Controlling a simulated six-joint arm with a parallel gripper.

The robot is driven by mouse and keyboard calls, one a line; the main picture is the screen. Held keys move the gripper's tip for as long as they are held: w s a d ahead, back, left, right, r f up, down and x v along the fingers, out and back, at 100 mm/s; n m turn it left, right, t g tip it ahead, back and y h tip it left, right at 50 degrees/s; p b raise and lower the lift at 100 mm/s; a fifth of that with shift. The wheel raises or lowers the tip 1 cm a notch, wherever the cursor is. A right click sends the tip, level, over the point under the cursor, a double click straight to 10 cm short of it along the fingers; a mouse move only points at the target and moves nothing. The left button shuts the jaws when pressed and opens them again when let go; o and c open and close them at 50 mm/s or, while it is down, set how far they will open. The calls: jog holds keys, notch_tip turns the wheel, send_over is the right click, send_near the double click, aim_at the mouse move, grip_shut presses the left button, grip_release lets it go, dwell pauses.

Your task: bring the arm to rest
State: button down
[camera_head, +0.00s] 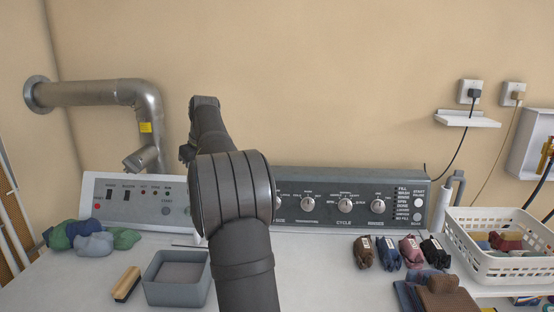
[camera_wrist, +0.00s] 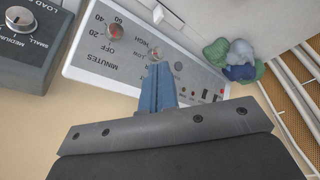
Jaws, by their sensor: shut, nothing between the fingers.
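My arm rises from the bottom middle of the head view, bends in front of the control panels and reaches up before the wall. My gripper's fingers are not clearly visible there. In the wrist view my gripper (camera_wrist: 157,88) shows as two blue fingers pressed together, with nothing between them. They point toward the light control panel (camera_wrist: 85,60), which appears turned over in that view. The fingers look apart from the panel, though the gap is hard to judge. The same light panel (camera_head: 125,205) stands at the left in the head view.
A dark panel (camera_head: 400,180) stands behind my arm. On the counter are rolled cloths (camera_head: 93,243), a brush (camera_head: 127,283), a grey tub (camera_head: 155,293), several folded bundles (camera_head: 388,253) and a white basket (camera_head: 478,262) with cloths. A metal pipe (camera_head: 95,93) juts out at the left.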

jog(key=x, duration=1.8)
jog(key=shift+f, duration=0.2)
jog(key=shift+d, duration=0.1)
jog(key=v, duration=1.8)
jog(key=shift+r, duration=0.15)
jog(key=shift+d+x, duration=0.15)
jog(key=shift+x, duration=4.85)
jog(key=shift+d+x, duration=0.1)
jog(key=shift+x, duration=4.9)
jog(key=shift+s+r, duration=0.15)
jog(key=shift+r, duration=0.15)
